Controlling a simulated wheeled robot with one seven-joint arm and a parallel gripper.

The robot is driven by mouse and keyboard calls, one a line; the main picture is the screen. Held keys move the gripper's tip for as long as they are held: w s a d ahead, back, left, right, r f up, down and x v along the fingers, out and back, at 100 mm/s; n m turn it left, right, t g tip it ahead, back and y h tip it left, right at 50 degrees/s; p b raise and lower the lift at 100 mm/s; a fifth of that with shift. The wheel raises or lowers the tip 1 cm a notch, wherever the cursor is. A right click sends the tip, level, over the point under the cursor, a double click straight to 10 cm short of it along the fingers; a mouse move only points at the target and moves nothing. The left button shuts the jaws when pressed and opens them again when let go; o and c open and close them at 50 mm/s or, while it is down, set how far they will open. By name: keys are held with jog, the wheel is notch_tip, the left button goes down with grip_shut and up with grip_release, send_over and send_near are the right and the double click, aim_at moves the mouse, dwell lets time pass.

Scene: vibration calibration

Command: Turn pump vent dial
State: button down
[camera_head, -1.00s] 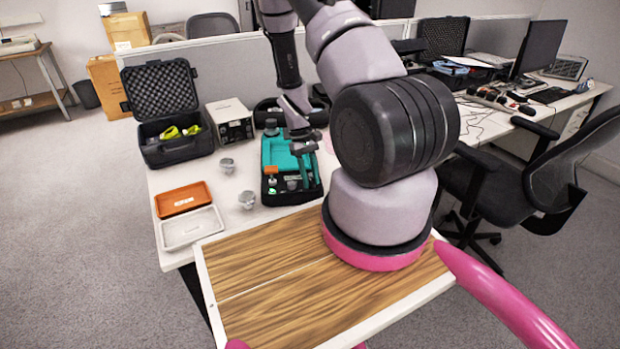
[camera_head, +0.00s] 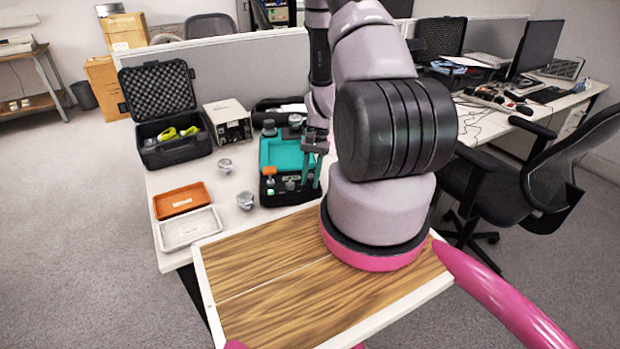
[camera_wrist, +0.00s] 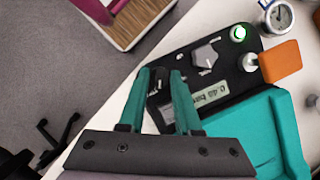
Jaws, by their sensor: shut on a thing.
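The pump unit is a black panel (camera_head: 268,200) with a teal tray (camera_head: 282,152) on the table. In the wrist view, the panel carries a small dark dial (camera_wrist: 159,80), a grey pointer knob (camera_wrist: 206,57), a lit green button (camera_wrist: 237,33) and a small display (camera_wrist: 210,95). My gripper (camera_wrist: 160,74) has teal fingers and is shut on the dark dial, one finger on each side. The fingers partly hide the dial and I cannot read its label. In the head view, my gripper (camera_head: 311,178) reaches down at the panel's right front end.
An orange handle (camera_wrist: 282,61) and a round gauge (camera_wrist: 278,16) stand near the grey knob. An open black case (camera_head: 175,145) and a beige box (camera_head: 229,122) stand behind.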

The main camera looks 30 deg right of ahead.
jog(key=shift+d+m+t, duration=0.1)
jog(key=shift+m+t, duration=0.5)
jog(key=shift+m, duration=0.8)
jog(key=c, duration=0.6)
grip_release()
jog(key=v, duration=1)
jog(key=shift+d+r+y, duration=0.3)
jog(key=shift+d, duration=0.05)
